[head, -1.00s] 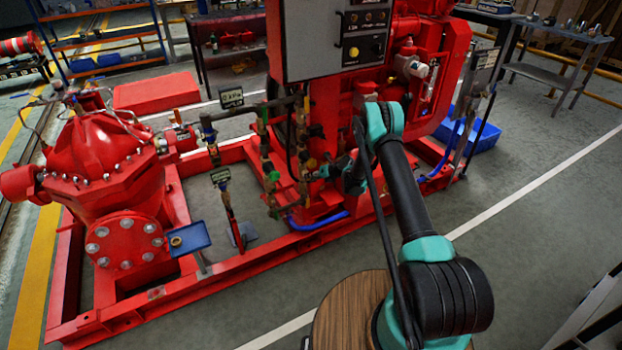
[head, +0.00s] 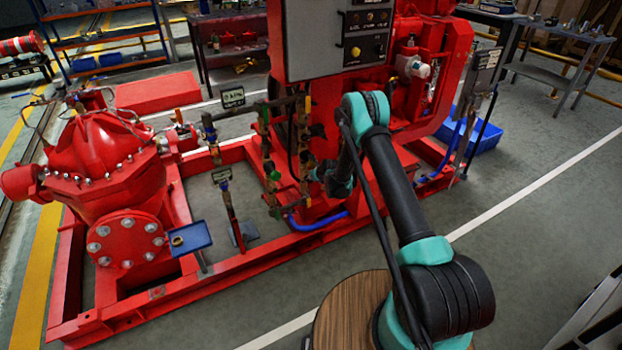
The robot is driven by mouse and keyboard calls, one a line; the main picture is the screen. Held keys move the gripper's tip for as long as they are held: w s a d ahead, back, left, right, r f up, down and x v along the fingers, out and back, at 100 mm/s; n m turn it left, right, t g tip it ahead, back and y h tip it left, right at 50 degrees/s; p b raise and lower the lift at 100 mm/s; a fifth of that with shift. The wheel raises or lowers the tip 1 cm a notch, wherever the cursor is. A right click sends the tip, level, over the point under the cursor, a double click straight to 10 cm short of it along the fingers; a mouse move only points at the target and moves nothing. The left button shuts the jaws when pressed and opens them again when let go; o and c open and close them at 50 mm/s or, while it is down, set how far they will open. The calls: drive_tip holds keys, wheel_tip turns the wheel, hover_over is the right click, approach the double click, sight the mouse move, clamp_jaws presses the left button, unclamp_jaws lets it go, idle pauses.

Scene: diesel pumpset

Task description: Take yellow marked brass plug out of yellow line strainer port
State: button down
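My gripper (head: 317,173) is small and dark in the head view. It points left at the brass and green pipework on the front of the red pumpset. The right-hand pipe run (head: 303,135) has yellow-brown fittings and stands just left of my gripper. The left-hand pipe run (head: 268,160) has green and brass fittings. I cannot make out which fitting is the yellow line strainer port, nor the yellow marked brass plug. Whether my gripper touches a fitting, holds anything, or is open or shut is too small to tell.
A grey control panel (head: 325,40) hangs above the pipework. A small blue tray (head: 190,238) with a brass-coloured ring in it stands at the front left. A red frame rail (head: 245,262) runs along the front. A blue hose (head: 318,222) lies below my gripper.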

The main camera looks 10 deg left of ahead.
drive_tip(key=n+t+h, duration=0.1)
drive_tip(key=h, duration=0.1)
drive_tip(key=n+t+h, duration=0.1)
drive_tip(key=t, duration=0.1)
drive_tip(key=shift+s+a+n+h, duration=0.2)
drive_tip(key=shift+a+n+h, duration=0.1)
drive_tip(key=shift+h, duration=0.1)
drive_tip(key=c, duration=1.3)
unclamp_jaws()
drive_tip(key=m+g+y, duration=0.1)
drive_tip(key=y, duration=0.1)
drive_tip(key=m+g+y, duration=0.1)
drive_tip(key=g, duration=0.1)
drive_tip(key=shift+w+d+m+y, duration=0.2)
drive_tip(key=shift+d+m+y, duration=0.1)
drive_tip(key=shift+y, duration=0.1)
